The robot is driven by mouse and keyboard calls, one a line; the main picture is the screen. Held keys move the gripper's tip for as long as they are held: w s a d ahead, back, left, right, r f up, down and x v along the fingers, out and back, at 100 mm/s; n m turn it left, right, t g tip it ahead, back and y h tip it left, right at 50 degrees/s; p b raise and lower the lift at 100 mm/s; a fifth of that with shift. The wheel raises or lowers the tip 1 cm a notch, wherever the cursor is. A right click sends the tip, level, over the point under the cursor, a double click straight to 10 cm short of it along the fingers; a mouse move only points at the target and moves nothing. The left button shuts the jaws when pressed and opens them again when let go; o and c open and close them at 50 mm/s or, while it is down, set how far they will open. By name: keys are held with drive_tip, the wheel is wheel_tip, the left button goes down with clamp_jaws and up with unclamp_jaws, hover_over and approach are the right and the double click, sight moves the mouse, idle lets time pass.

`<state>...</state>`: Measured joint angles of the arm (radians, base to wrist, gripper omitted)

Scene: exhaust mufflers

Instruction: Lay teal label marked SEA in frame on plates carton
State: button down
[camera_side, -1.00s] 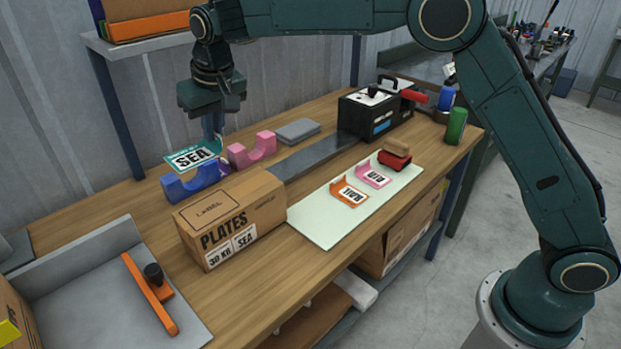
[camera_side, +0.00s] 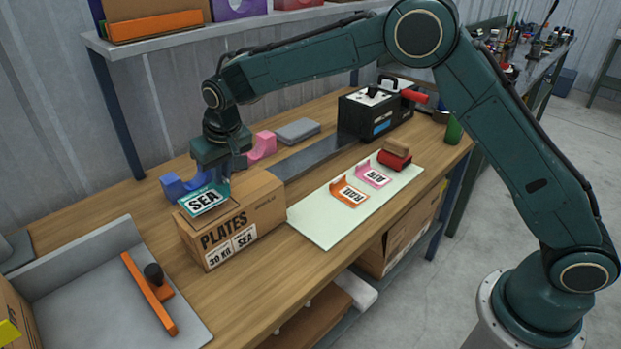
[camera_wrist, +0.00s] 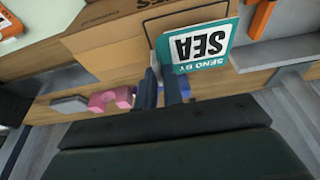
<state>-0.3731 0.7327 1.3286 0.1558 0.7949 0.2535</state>
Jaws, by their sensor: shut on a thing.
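The plates carton (camera_side: 258,213) stands on the bench with its printed side facing the side camera. The teal label marked SEA (camera_side: 205,200) is over the left end of the carton's top, where the printed frame is. In the wrist view the label (camera_wrist: 203,47) covers part of the black frame outline (camera_wrist: 150,32) on the carton top (camera_wrist: 110,40); the rest of the outline shows to its left. My gripper (camera_wrist: 163,80) is shut on the label's edge. I cannot tell whether the label touches the carton.
A blue holder (camera_side: 180,186) and a pink holder (camera_side: 262,146) stand behind the carton. A pale mat (camera_side: 322,222) with orange (camera_side: 350,192) and pink (camera_side: 373,175) labels lies to the right. A grey tray (camera_side: 90,290) with an orange tool (camera_side: 150,292) is at left.

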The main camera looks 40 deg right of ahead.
sight(224, 188)
drive_tip(key=shift+f, duration=1.45)
drive_tip(key=shift+f, duration=0.1)
drive_tip(key=c, duration=1.5)
unclamp_jaws()
drive_tip(key=v, duration=1.2)
